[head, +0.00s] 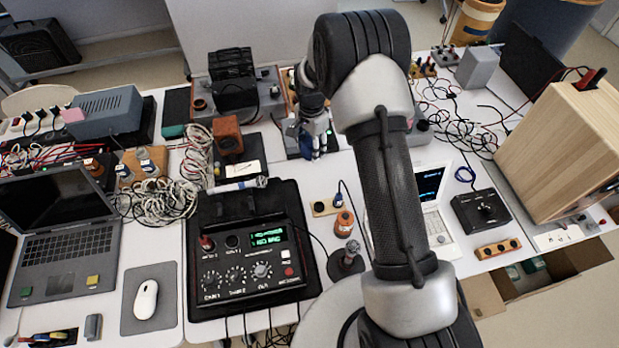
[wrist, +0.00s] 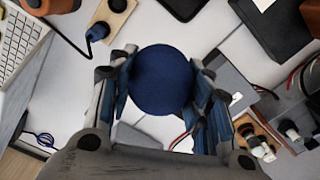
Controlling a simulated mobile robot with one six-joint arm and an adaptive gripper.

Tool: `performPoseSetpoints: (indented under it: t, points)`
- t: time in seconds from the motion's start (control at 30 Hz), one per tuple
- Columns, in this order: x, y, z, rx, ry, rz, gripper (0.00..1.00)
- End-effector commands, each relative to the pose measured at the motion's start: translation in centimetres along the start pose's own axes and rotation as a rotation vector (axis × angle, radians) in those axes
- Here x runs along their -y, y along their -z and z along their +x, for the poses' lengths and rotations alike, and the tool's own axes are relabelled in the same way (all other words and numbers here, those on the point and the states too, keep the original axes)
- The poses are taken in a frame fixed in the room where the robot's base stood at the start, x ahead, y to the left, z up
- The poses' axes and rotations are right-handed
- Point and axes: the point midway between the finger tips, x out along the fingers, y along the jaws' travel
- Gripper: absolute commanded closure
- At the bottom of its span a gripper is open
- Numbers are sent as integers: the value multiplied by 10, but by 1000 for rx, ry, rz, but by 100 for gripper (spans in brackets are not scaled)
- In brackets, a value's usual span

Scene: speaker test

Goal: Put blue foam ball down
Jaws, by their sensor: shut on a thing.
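The blue foam ball (wrist: 162,80) is round and dark blue. In the wrist view it sits between the two blue-padded fingers of my gripper (wrist: 163,84), which is shut on it. In the head view my gripper (head: 313,140) hangs over the far middle of the white table, behind the black control unit. I cannot make out the ball there. How high the ball is above the table is hard to tell.
A control unit (head: 250,255) with a green display is in front. Tangled cables (head: 180,190), an orange block (head: 228,136) and a white laptop (head: 430,195) surround the gripper. A wooden speaker box (head: 565,150) stands right. Bare white table shows around (head: 325,180).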

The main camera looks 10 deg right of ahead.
Motion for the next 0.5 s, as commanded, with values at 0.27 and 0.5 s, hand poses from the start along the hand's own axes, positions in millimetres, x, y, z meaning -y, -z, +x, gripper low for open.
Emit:
performPoseSetpoints:
  t: [0.27,0.5]
  points:
    - [-2,-1,81,2,-4,-2,75]
    - [-1,0,124,0,-1,-3,75]
